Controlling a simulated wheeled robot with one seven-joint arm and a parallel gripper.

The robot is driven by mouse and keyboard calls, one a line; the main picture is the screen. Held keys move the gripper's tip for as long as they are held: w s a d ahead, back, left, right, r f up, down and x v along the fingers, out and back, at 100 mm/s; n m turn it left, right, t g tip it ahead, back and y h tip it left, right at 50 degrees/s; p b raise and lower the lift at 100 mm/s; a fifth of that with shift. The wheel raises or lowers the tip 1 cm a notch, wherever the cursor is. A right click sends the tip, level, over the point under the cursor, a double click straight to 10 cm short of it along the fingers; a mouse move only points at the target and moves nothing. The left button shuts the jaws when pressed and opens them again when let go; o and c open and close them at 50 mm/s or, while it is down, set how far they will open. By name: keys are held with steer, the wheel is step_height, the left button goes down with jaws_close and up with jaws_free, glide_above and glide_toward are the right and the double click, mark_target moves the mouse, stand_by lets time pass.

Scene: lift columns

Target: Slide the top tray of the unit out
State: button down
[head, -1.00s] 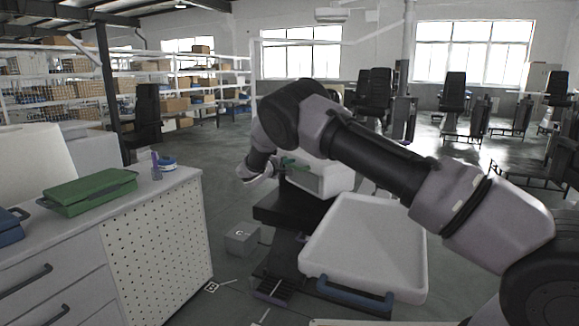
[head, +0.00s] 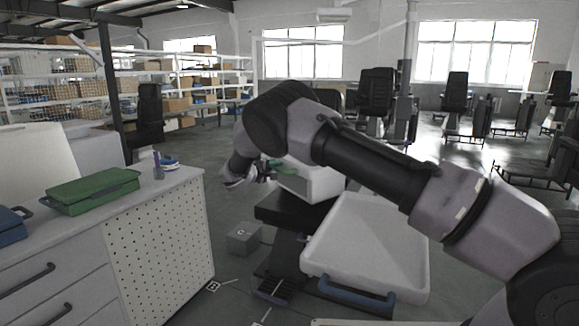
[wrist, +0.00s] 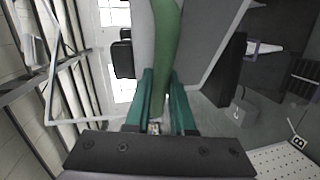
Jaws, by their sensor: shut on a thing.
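The top tray (head: 318,184) of the unit is a white box with a green handle (head: 280,169) on its front, partly hidden behind my arm in the head view. In the wrist view the green handle (wrist: 165,45) runs between the teal fingers of my gripper (wrist: 163,88), which are shut on it. In the head view my gripper (head: 256,176) is at the left side of the top tray. A lower, wider white tray (head: 370,245) with a blue handle (head: 345,291) sticks out to the front right. The black unit body (head: 283,211) shows between them.
A white cabinet (head: 160,243) stands at the left with a green case (head: 92,190) on it. A grey box (head: 243,238) sits on the floor left of the unit.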

steer(key=s+a, duration=0.5)
steer(key=a, duration=0.1)
steer(key=shift+s, duration=0.1)
steer(key=c, duration=1)
jaws_free()
steer(key=shift+c, duration=0.2)
steer(key=v, duration=1.1)
steer(key=shift+f, duration=0.15)
